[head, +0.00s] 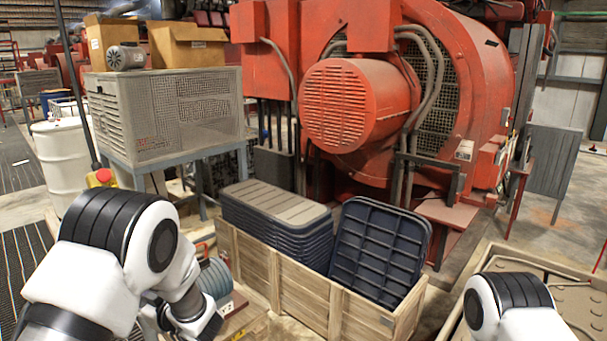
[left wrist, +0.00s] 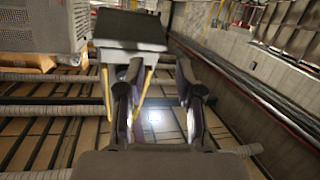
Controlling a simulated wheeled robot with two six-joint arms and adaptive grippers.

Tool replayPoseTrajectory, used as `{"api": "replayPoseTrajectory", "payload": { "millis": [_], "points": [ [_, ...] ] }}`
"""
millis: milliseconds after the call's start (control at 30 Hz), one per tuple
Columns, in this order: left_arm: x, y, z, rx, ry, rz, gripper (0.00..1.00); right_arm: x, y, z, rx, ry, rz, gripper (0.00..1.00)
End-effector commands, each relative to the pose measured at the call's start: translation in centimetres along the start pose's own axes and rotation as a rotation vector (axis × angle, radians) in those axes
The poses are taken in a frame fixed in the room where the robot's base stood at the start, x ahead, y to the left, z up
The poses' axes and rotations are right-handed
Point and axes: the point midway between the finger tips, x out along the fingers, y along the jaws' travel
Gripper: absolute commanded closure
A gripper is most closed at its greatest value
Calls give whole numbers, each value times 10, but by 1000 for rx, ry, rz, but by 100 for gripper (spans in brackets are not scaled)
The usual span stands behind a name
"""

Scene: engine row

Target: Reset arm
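My left arm comes in from the left in the head view, bent, with its wrist low beside a reel and a wooden crate. Its gripper fingers do not show clearly there. In the left wrist view my left gripper (left wrist: 158,75) has its two dark fingers apart, with nothing held between them. A dark grey flat-topped thing with yellow legs (left wrist: 130,28) shows beyond the fingers. Only white and black links of my right arm show at the bottom right of the head view; its gripper is out of the picture.
A wooden crate (head: 258,267) holds stacked dark lids (head: 275,215) and a tilted one (head: 380,250). A teal reel (head: 214,280) is close to my left wrist. A grey ventilated box (head: 170,110), white drum (head: 62,160) and red engine (head: 345,100) stand behind.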

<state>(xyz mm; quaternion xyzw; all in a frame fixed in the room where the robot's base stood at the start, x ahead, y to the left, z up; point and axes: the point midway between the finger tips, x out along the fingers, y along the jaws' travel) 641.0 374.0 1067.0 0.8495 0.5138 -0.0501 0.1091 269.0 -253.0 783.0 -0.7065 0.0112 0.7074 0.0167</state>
Motion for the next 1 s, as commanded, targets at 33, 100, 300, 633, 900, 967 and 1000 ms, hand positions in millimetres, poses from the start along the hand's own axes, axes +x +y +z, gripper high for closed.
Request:
{"api": "replayPoseTrajectory", "payload": {
  "millis": [33, 100, 300, 633, 900, 967, 1000],
  "points": [
    [5, -24, 42, 101, -54, 14, 65, 3, 0, 0, 0, 0, 0, 49],
    [6, -54, 93, 237, -140, 58, 65, 5, 0, 0, 0, 0, 0, 49],
    [-34, -161, 228, 599, -502, 231, 65, 10, 0, 0, 0, 0, 0, 49],
    [-201, -307, 304, 956, -1217, 591, 65, 12, 0, 0, 0, 0, 0, 49],
    [-222, -315, 306, 980, -1309, 642, 65, 12, 0, 0, 0, 0, 0, 49],
    [-222, -315, 306, 980, -1309, 642, 65, 12, 0, 0, 0, 0, 0, 49],
    [-222, -315, 306, 980, -1309, 642, 65, 12, 0, 0, 0, 0, 0, 49]
  ]
}}
